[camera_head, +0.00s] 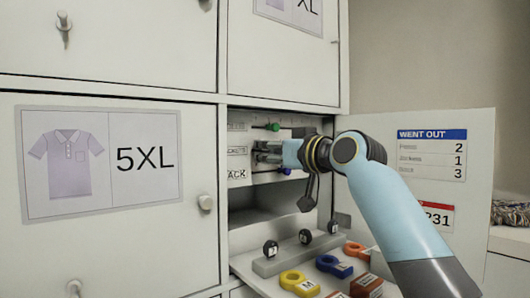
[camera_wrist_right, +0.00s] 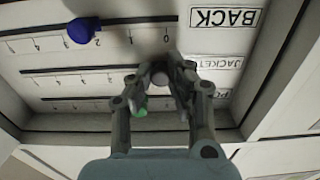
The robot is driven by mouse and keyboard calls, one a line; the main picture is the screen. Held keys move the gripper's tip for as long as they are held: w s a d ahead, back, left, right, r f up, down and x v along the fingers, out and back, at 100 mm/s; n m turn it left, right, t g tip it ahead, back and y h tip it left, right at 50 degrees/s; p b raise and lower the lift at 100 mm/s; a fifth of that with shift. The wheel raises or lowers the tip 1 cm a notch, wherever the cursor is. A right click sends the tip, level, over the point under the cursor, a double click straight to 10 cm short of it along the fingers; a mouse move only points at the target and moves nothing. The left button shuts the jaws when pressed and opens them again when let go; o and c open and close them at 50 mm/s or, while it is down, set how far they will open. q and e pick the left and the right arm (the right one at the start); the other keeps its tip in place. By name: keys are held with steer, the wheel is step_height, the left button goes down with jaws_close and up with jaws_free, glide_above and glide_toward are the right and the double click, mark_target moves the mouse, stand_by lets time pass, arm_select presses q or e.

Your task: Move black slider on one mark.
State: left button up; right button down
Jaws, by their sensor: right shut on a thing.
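My right gripper (camera_head: 262,151) reaches into the open locker, at the middle row of a slider panel (camera_head: 237,175). In the right wrist view the gripper (camera_wrist_right: 162,72) is shut on a small dark grey knob (camera_wrist_right: 160,74) on the row labelled JACKETS, which I take for the black slider. The fingers hide most of it, and which mark it stands at is hidden. The blue slider (camera_wrist_right: 82,30) sits on the BACK row, and also shows in the head view (camera_head: 286,171). The green slider (camera_head: 272,126) sits on the top row, partly behind a finger in the wrist view (camera_wrist_right: 139,109). My left gripper is not in view.
A WENT OUT card (camera_head: 431,150) listing 2, 1 and 3 is on the open door (camera_head: 475,185). Below the panel are dark round knobs (camera_head: 270,248), a yellow ring (camera_head: 297,281), a blue ring (camera_head: 333,265) and an orange ring (camera_head: 357,250). The closed 5XL door (camera_head: 120,240) is left.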

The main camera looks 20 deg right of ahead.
steer(key=d, duration=0.1)
steer(key=w+d, duration=0.1)
steer(key=shift+d, duration=0.3)
steer(key=c, duration=1.2)
jaws_free()
steer(key=shift+v, duration=6.05)
